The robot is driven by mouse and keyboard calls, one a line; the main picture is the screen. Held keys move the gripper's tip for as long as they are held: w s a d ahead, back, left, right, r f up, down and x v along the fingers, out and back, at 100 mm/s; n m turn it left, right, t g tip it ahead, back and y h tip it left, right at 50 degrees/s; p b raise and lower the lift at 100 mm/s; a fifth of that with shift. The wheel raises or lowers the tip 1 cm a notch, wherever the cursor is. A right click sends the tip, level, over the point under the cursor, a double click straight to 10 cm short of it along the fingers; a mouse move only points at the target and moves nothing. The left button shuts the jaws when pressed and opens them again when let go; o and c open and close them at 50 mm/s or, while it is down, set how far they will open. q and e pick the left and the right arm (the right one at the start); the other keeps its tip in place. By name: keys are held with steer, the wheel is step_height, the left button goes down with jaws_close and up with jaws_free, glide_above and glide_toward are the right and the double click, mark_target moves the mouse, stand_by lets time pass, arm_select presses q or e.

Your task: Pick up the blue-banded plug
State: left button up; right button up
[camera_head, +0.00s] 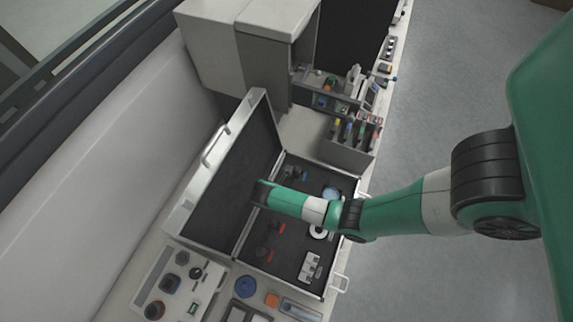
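An open silver case (334,290) with a dark lining lies on the bench, its lid (262,112) tilted up on the left. Small dark parts with blue (290,174) lie in its upper part; one may be the blue-banded plug, but they are too small to tell. Dark parts with red (274,228) lie lower in the case. My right arm comes in from the right over the case. My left gripper is not in view.
A light blue round piece (333,193) and a white ring (318,232) are beside my arm, and a pale block (310,267) is lower down. A panel with knobs (154,310) is at the lower left. A rack with coloured items (348,152) stands behind the case.

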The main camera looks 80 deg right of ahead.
steer(key=shift+f, duration=0.1)
jaws_close()
stand_by(0.4)
